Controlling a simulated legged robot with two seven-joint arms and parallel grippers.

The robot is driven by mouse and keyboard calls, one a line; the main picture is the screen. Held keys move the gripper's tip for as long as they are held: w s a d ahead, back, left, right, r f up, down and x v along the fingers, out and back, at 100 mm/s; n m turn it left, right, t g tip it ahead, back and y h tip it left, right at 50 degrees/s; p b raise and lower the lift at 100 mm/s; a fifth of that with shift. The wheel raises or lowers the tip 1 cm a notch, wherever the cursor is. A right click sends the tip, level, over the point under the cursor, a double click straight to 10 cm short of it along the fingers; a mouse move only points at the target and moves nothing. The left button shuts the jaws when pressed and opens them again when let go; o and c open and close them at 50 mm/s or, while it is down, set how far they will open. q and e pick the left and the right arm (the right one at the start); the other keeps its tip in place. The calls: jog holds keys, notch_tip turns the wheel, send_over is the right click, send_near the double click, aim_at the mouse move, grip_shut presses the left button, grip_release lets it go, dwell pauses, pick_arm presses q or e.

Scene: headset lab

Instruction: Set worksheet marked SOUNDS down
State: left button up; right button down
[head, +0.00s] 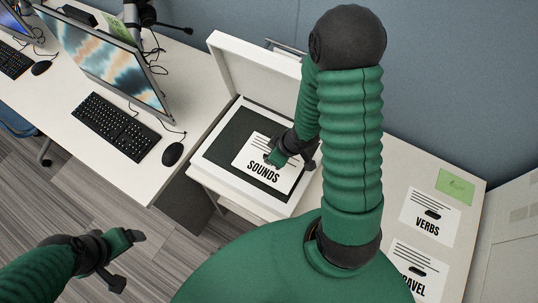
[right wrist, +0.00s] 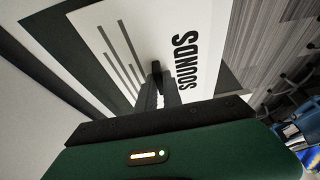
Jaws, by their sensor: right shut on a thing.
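The worksheet marked SOUNDS (head: 262,174) is a white sheet with dark lines and bold lettering. It is over the dark bed of a white, open-lidded flatbed unit (head: 205,178). My right gripper (head: 273,159) is shut on the sheet near its middle. The right wrist view shows the fingers (right wrist: 158,82) at the sheet (right wrist: 185,45) between the lines and the word. I cannot tell whether the sheet touches the bed. My left gripper (head: 124,260) is open and empty, over the floor at lower left.
The raised lid (head: 255,68) stands behind the bed. Sheets marked VERBS (head: 428,218) and TRAVEL (head: 420,266), the latter partly hidden by my body, and a green card (head: 455,186) lie at right. A desk at left holds a monitor (head: 105,60), keyboard (head: 115,127) and mouse (head: 172,154).

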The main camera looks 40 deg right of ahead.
aim_at(267, 148)
jog(key=shift+w+d+r+p, duration=0.2)
jog(key=shift+w+d+p, duration=0.45)
jog(key=shift+p, duration=0.6)
jog(key=shift+w+d+f+p, duration=0.1)
jog(key=shift+w+d+p, duration=0.25)
jog(key=shift+w, duration=0.25)
jog(key=shift+w+d+p, duration=0.25)
jog(key=shift+w+d, duration=0.05)
jog(key=shift+w, duration=0.3)
jog(key=f, duration=0.1)
jog(key=f+b, duration=0.1)
jog(key=f, duration=0.1)
jog(key=shift+w+d+f+b, duration=0.15)
jog(key=shift+w+f+b, duration=0.15)
jog(key=shift+f+b, duration=0.05)
jog(key=shift+f, duration=0.3)
jog(key=shift+r, duration=0.15)
pick_arm(q)
jog(key=shift+s+r, duration=0.15)
jog(key=shift+r, duration=0.2)
jog(key=shift+d, duration=0.1)
pick_arm(e)
jog(key=c, duration=1.5)
grip_release()
